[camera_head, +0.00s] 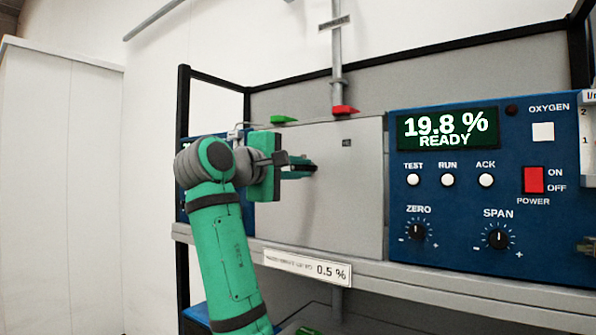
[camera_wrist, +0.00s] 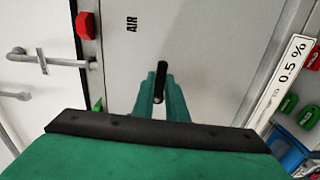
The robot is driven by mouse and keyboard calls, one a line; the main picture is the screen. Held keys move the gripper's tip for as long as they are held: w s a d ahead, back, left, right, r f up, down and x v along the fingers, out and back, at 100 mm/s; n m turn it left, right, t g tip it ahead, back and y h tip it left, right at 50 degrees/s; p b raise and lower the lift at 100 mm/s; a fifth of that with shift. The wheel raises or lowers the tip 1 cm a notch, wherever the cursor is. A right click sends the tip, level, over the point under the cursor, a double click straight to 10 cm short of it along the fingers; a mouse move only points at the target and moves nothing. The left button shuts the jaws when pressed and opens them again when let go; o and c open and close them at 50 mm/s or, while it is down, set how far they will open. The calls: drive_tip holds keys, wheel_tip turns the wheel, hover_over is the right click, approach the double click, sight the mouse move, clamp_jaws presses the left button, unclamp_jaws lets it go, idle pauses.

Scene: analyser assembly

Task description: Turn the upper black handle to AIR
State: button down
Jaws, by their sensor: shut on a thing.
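The black handle (camera_head: 312,168) sits on the front of a plain grey panel (camera_head: 345,215). In the wrist view the handle (camera_wrist: 161,80) is a short black bar between my two green fingers, its far end pointing up in the picture. My gripper (camera_head: 300,169) is shut on the handle, reaching it from the left in the head view. The label AIR (camera_wrist: 131,23) is on the panel in the wrist view, up and left of the handle. In the head view this label (camera_head: 347,142) is a small dark mark right of and above the handle. No second black handle shows.
A green lever (camera_head: 283,119) and a red lever (camera_head: 344,110) are at the panel's top edge, near a vertical pipe (camera_head: 337,50). The blue analyser (camera_head: 460,245) on the right reads 19.8 % READY. A shelf edge with a 0.5 % plate (camera_head: 307,266) runs below.

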drive_tip(key=shift+a+r+n, duration=0.1)
drive_tip(key=shift+a+n, duration=0.1)
drive_tip(key=shift+n, duration=0.1)
drive_tip(key=c, duration=1.8)
unclamp_jaws()
drive_tip(key=shift+o, duration=0.2)
drive_tip(key=shift+d, duration=0.1)
drive_tip(key=v, duration=1.1)
